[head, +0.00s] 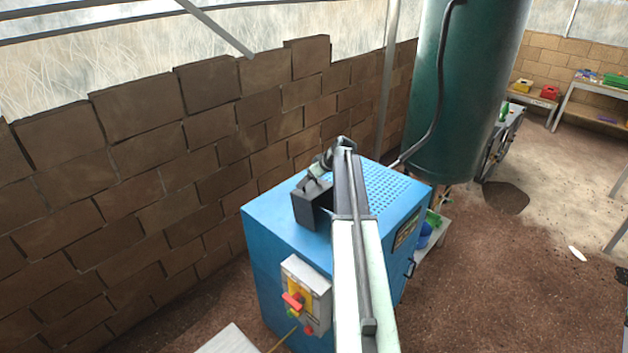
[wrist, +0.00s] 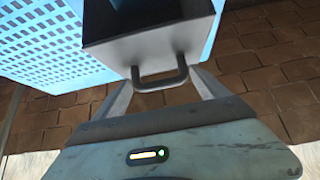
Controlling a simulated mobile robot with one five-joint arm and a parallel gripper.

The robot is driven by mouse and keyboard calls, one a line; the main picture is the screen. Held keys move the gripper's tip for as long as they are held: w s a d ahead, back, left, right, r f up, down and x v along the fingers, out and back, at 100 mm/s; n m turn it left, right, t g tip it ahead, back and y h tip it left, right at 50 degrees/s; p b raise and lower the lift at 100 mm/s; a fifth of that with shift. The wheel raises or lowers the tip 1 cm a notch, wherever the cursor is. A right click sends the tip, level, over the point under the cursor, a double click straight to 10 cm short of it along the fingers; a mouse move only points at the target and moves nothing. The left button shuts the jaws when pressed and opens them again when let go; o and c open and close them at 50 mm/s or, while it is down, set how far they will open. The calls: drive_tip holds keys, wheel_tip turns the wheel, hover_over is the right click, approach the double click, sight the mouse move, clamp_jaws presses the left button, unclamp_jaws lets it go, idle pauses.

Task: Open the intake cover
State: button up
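In the head view the dark box (head: 306,208) stands on top of the blue machine (head: 268,235). My gripper (head: 318,172) is just behind it, partly hidden by the arm. I cannot tell whether the cover is raised.
The machine's top has a perforated panel (wrist: 40,40). A switch box (head: 306,292) with a red handle is on its front. A brick wall (head: 150,200) runs behind on the left. A green tank (head: 465,90) stands behind right. Dirt floor (head: 490,290) at right is mostly clear.

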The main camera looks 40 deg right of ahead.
drive_tip(key=shift+w+f, duration=0.1)
drive_tip(key=shift+w, duration=0.05)
drive_tip(key=shift+s, duration=0.2)
drive_tip(key=p+v, duration=0.6)
drive_tip(key=v, duration=0.2)
drive_tip(key=shift+w+a, duration=0.1)
drive_tip(key=shift+w, duration=0.05)
drive_tip(key=shift+f, duration=0.1)
